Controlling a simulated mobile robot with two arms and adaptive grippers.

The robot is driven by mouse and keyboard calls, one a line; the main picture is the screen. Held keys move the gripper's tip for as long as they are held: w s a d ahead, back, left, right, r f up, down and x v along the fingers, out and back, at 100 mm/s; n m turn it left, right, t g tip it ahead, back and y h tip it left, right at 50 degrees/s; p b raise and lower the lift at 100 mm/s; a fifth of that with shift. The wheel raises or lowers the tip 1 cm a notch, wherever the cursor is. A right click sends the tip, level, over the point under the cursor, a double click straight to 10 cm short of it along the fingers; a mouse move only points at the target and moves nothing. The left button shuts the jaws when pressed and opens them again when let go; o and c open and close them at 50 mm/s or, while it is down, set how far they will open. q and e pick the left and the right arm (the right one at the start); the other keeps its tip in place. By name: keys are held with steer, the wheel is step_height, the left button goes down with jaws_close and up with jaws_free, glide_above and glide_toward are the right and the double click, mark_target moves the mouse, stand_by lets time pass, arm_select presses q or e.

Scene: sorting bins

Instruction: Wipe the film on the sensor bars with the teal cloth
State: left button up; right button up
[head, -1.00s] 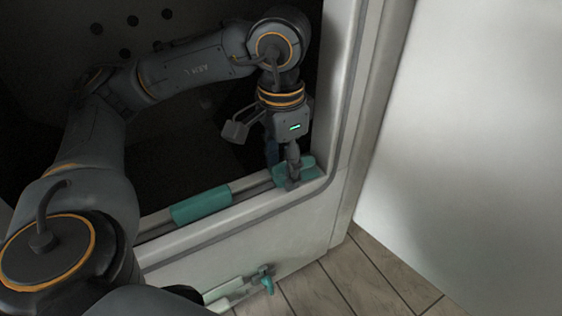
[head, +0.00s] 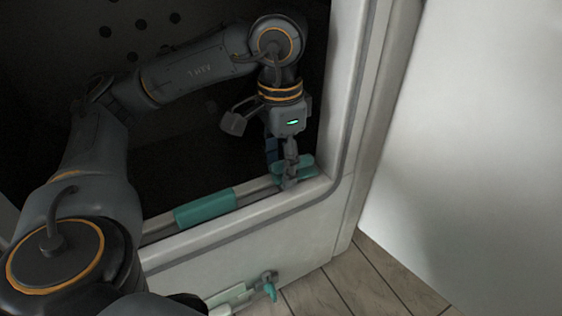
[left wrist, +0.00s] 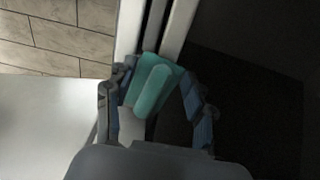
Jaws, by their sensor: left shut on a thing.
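A teal piece that looks like the cloth (head: 306,166) lies at the right end of the front rim of the dark opening. My left gripper (head: 289,180) points down and is shut on it. In the left wrist view the teal cloth (left wrist: 152,90) shows between the fingers, a raised ridge along its middle, against a pale and grey rail. A grey bar (head: 256,186) runs along the rim, probably a sensor bar. A second teal piece (head: 204,207) wraps the bar further left, apart from the gripper; I cannot tell what it is. No film can be made out. My right gripper is out of view.
The pale frame's upright (head: 345,100) stands close right of my left gripper. A white panel (head: 470,130) fills the right side. A teal-handled valve (head: 269,288) sticks out low on the front, above the plank floor (head: 375,285). The dark interior lies behind the rim.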

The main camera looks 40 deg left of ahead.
arm_select(q)
steer(key=shift+w+a+r, duration=0.1)
steer(key=shift+w+a, duration=0.1)
steer(key=shift+a, duration=0.1)
steer(key=shift+s+d+f, duration=0.1)
steer(key=shift+s+d, duration=0.05)
steer(key=shift+d, duration=0.35)
steer(key=shift+s+d+f, duration=0.1)
steer(key=shift+s+d, duration=0.05)
steer(key=shift+d, duration=0.3)
steer(key=shift+s+d, duration=0.4)
steer(key=shift+d, duration=0.15)
steer(key=shift+w+a, duration=0.15)
steer(key=shift+a, duration=0.05)
steer(key=shift+a, duration=0.15)
